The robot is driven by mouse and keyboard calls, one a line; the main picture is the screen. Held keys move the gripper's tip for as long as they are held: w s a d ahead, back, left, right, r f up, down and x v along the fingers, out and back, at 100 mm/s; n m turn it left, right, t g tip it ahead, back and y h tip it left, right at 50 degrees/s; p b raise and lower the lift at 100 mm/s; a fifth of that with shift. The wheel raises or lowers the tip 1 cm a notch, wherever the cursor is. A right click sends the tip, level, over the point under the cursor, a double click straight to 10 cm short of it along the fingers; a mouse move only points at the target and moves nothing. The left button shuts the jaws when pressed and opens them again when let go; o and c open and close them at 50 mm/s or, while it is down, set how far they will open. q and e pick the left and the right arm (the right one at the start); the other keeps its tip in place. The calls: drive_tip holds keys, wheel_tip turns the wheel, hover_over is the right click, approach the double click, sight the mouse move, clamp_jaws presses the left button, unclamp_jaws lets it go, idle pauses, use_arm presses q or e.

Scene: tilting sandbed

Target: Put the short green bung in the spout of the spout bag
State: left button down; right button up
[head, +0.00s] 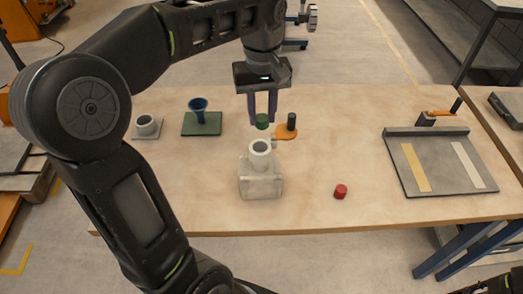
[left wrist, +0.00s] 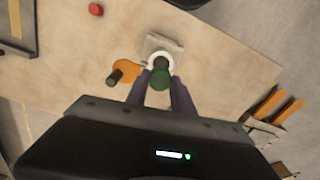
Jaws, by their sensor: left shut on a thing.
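The short green bung (head: 262,122) is held between the fingertips of my left gripper (head: 263,112), which is shut on it. In the head view the bung hangs a little beyond and above the spout bag (head: 261,184), a pale translucent block-like body with a white round spout (head: 260,147) on top. The spout's open mouth shows empty from the head. In the left wrist view the green bung (left wrist: 159,79) overlaps the near edge of the white spout ring (left wrist: 157,60); it is apart from the ring in the head view. My right gripper is not in view.
An orange disc with a black post (head: 290,124) stands close behind the bag. A red bung (head: 341,191) lies to the right. A blue funnel (head: 198,108) on a green base and a grey ring holder (head: 147,125) stand left. A grey tray (head: 440,186) lies right.

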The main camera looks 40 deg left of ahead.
use_arm(q)
hover_over(262, 141)
drive_tip(key=s+d, duration=0.1)
drive_tip(key=s, duration=0.1)
drive_tip(key=f, duration=0.5)
drive_tip(key=shift+d+f, duration=0.2)
drive_tip(key=shift+f, duration=0.05)
drive_tip(key=shift+f+p, duration=0.55)
drive_tip(key=shift+f, duration=1.35)
drive_tip(key=c, duration=1.1)
unclamp_jaws()
drive_tip(key=shift+d, duration=0.1)
wheel_tip(262, 141, up, 9)
drive_tip(key=shift+r+b, duration=0.1)
drive_tip(key=shift+b, duration=0.35)
drive_tip(key=shift+r+p, duration=0.7)
drive_tip(key=shift+r, duration=0.8)
